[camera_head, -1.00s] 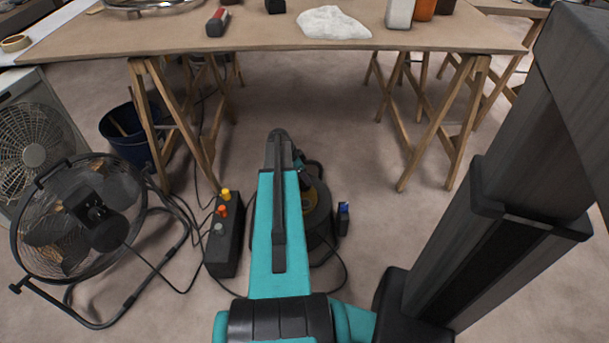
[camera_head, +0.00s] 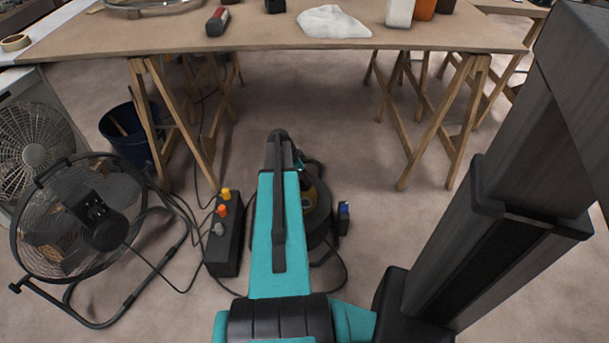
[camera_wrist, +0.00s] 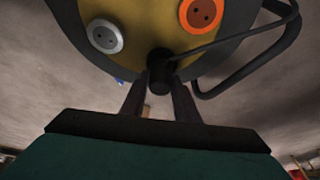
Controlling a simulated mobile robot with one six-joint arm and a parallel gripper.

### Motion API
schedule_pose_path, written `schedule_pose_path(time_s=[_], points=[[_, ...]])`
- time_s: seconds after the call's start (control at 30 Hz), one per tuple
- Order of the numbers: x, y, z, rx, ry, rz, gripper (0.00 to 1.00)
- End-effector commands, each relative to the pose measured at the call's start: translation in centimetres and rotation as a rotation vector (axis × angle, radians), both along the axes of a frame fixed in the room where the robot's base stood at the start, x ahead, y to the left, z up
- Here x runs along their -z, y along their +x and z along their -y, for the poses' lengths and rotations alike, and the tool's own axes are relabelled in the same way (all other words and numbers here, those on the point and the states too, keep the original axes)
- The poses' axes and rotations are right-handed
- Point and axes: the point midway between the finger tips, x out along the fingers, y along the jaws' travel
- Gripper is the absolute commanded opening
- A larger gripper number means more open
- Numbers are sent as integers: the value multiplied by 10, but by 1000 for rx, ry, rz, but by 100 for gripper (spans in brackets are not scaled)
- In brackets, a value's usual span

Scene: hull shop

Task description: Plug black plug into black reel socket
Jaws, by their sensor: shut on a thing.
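The cable reel (camera_head: 320,208) stands on the floor, partly hidden behind my arm in the head view. In the wrist view its yellow face (camera_wrist: 150,22) shows a grey socket (camera_wrist: 104,36) at left and an orange socket (camera_wrist: 201,13) at right. My gripper (camera_wrist: 160,95) is shut on the black plug (camera_wrist: 160,74), at the lower edge of the face. The black socket cannot be made out; the plug covers that part of the face. I cannot tell whether the plug touches the face or sits in a socket. My fingertips are hidden in the head view.
A dark block (camera_head: 224,245) with yellow, orange and grey plugs stands left of the reel. A small dark box with a blue plug (camera_head: 344,210) stands right. A floor fan (camera_head: 95,215) is farther left. A trestle table (camera_head: 290,35) stands behind. Cables cross the floor.

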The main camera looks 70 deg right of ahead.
Motion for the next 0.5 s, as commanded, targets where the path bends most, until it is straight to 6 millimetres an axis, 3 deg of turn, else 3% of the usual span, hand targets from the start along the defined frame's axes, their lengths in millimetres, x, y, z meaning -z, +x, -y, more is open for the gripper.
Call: schedule_pose_path(time_s=[0.5], points=[[7,0,0,0,0,0,8]])
